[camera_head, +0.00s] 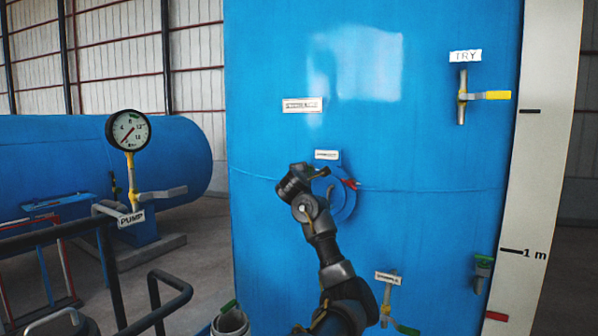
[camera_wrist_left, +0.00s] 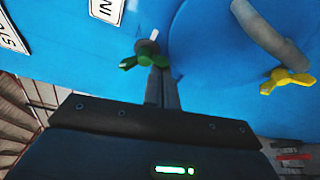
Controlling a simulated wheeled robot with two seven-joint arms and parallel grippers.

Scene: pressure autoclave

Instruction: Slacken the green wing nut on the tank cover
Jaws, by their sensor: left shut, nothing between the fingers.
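The green wing nut (camera_wrist_left: 143,54) sits on a stud at the edge of the round blue tank cover (camera_wrist_left: 205,45) in the left wrist view. My left gripper (camera_wrist_left: 160,68) is shut and empty, its fingertips right at the nut's right wing. I cannot tell whether they touch it. A red wing nut (camera_head: 350,184) shows at the cover's upper right. My right gripper is not in view.
A try valve (camera_head: 462,97) is at the upper right of the tank. A pressure gauge (camera_head: 129,131) and dark railings (camera_head: 165,310) stand left.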

